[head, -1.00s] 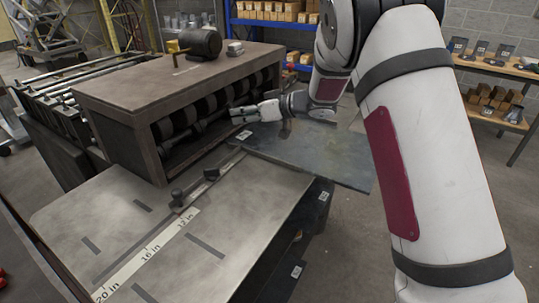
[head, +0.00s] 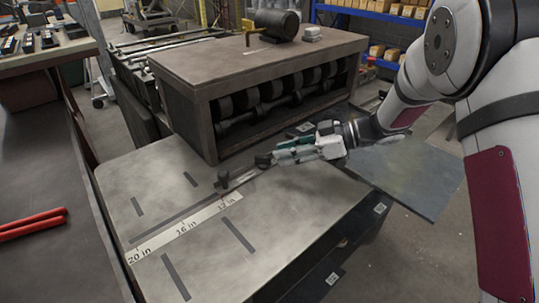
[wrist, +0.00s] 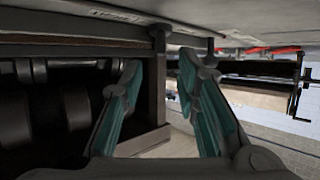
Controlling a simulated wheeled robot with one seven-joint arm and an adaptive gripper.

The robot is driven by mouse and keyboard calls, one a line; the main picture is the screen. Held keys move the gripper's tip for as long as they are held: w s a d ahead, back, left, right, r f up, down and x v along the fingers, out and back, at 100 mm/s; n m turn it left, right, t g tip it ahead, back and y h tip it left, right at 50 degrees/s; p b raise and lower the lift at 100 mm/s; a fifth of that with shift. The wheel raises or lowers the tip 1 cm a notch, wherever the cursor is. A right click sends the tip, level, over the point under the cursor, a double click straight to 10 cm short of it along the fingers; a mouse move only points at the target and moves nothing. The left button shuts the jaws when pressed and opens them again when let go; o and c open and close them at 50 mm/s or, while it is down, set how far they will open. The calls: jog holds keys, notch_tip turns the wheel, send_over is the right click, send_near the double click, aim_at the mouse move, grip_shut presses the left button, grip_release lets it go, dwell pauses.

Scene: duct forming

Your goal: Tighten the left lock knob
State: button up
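Two dark lock knobs stand on the fence bar across the metal table in the head view: the left lock knob (head: 222,179) and the right knob (head: 262,161). My gripper (head: 278,157) is just right of the right knob, low over the table, pointing left; the left knob is farther off, apart from it. In the wrist view, my gripper (wrist: 159,75) has its teal-padded fingers spread, with nothing between them. That view is turned over, with the table along the top; two knob-like posts (wrist: 157,34) (wrist: 210,57) hang beyond the fingers. I cannot tell which is the left knob.
The brown roller housing (head: 250,75) stands close behind the table, with a motor (head: 277,25) on top. A ruler strip (head: 185,228) lies on the table (head: 290,235). Red bars (head: 32,224) lie on a surface at far left. The table's front is clear.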

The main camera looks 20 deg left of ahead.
aim_at(265, 156)
jog(key=shift+x, duration=2.65)
grip_shut()
